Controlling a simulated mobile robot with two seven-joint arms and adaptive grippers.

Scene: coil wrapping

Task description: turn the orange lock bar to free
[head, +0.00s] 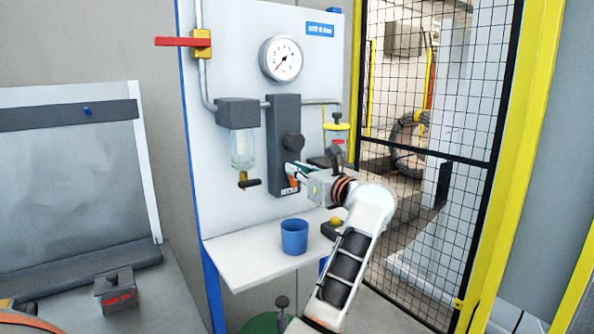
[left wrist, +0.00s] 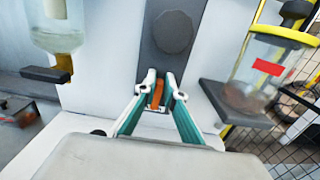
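The orange lock bar (left wrist: 157,94) is a small, slightly tilted bar low on the dark grey wall block, seen between my left fingertips. In the head view, a bit of it (head: 293,182) shows just below the fingers. The block (head: 285,130) has a round dark knob (head: 294,143) above the bar. My left gripper (head: 289,171) reaches the block from the right, its two teal fingers close on either side of the bar (left wrist: 161,82). The gap is narrow, but I cannot tell whether both fingers touch the bar. My right gripper is out of view.
A filter bowl (head: 242,148) hangs left of the block, and a yellow-topped jar (head: 337,139) is to its right. A blue cup (head: 294,237) stands on the white shelf (head: 245,268) below. A gauge (head: 281,58) and red valve handle (head: 182,42) are above. A mesh fence (head: 440,110) is at right.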

